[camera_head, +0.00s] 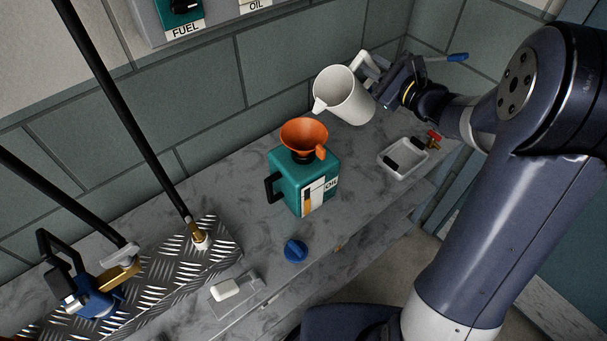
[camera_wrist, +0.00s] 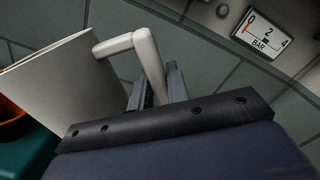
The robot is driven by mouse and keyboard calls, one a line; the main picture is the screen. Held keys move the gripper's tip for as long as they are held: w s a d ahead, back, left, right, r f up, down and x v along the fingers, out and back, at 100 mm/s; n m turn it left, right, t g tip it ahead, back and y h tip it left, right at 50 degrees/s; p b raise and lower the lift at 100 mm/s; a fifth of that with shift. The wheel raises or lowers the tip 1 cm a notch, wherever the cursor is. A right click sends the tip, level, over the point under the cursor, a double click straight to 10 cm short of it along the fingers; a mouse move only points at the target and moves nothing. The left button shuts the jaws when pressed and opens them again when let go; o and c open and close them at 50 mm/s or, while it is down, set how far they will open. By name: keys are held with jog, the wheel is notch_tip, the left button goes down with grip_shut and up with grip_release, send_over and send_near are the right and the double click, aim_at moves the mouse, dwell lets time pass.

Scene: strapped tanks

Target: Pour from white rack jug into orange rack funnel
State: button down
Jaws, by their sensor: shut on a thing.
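The white jug (camera_head: 343,97) is held up at the back of the counter, tilted a little with its spout toward the left. My gripper (camera_head: 375,72) is shut on the jug's handle, which also shows in the wrist view (camera_wrist: 146,58) between the fingers (camera_wrist: 160,88). The orange funnel (camera_head: 304,134) sits upright in the top of a teal can (camera_head: 290,180) labelled OIL. The jug's spout is above and to the right of the funnel, apart from it. In the wrist view the funnel's edge (camera_wrist: 10,112) shows at the far left.
A grey tray (camera_head: 403,158) and a red-handled valve (camera_head: 434,138) are at the right. A blue cap (camera_head: 295,250) and a white block (camera_head: 226,289) lie near the front edge. A metal plate (camera_head: 180,265) with black hoses is at left.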

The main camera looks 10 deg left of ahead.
aim_at(367, 52)
jog(key=shift+r, duration=0.1)
jog(key=shift+s+a+r+n+b, duration=0.2)
jog(key=shift+r+n+b, duration=0.3)
jog(key=shift+r, duration=0.1)
dwell(0.8)
jog(key=shift+s+a+r+n+b, duration=0.2)
jog(key=shift+r+n+b, duration=0.3)
jog(key=shift+r, duration=0.2)
dwell(0.5)
jog(key=shift+s+a+r+n+b, duration=0.3)
jog(key=shift+r+n+b, duration=0.2)
jog(key=shift+r, duration=0.15)
dwell(1.4)
